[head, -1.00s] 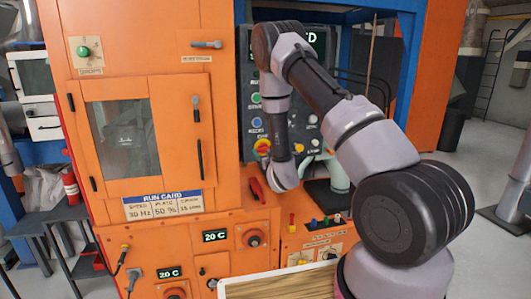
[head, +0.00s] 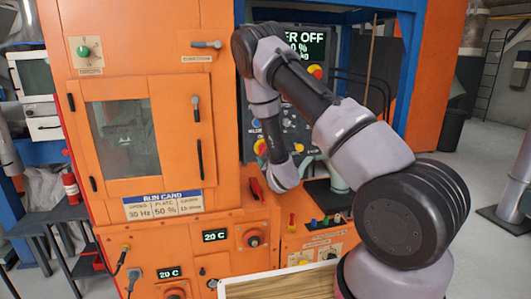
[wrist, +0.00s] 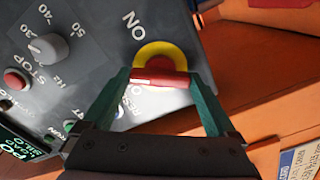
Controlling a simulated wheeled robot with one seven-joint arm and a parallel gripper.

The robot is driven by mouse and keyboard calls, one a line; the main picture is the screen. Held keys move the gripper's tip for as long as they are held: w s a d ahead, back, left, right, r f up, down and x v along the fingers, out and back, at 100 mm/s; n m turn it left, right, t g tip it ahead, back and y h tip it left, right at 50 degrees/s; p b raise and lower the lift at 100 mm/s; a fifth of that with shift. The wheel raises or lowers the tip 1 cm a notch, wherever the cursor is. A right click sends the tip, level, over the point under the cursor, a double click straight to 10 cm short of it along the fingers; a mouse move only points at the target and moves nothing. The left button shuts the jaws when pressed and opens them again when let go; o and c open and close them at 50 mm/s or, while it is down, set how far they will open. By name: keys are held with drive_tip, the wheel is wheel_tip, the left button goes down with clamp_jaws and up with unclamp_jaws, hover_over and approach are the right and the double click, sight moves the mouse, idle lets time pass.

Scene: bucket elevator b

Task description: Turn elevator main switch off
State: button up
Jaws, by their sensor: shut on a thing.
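The main switch (wrist: 166,62) is a red handle on a yellow round plate on the grey control panel, with "ON" printed beside it in the wrist view. The handle lies across the picture between the fingers. My gripper (wrist: 160,82) is shut on this red handle, one green finger at each end. In the head view, part of the yellow switch (head: 260,147) shows beside my arm, and the fingers cannot be made out. The panel display (head: 303,46) shows text ending in "ER OFF", partly hidden by my arm.
A red and yellow button (head: 315,72) is on the panel near the display. A grey knob (wrist: 47,47) and a red stop button (wrist: 16,80) are near the switch. The orange cabinet (head: 216,120) stands to the left. A red handle (head: 254,188) sticks up below the panel.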

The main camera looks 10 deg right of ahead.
drive_tip(key=n, duration=0.6)
drive_tip(key=shift+f, duration=0.1)
drive_tip(key=shift+n, duration=0.4)
idle(0.3)
drive_tip(key=o, duration=1)
drive_tip(key=s, duration=1.1)
drive_tip(key=shift+d, duration=0.2)
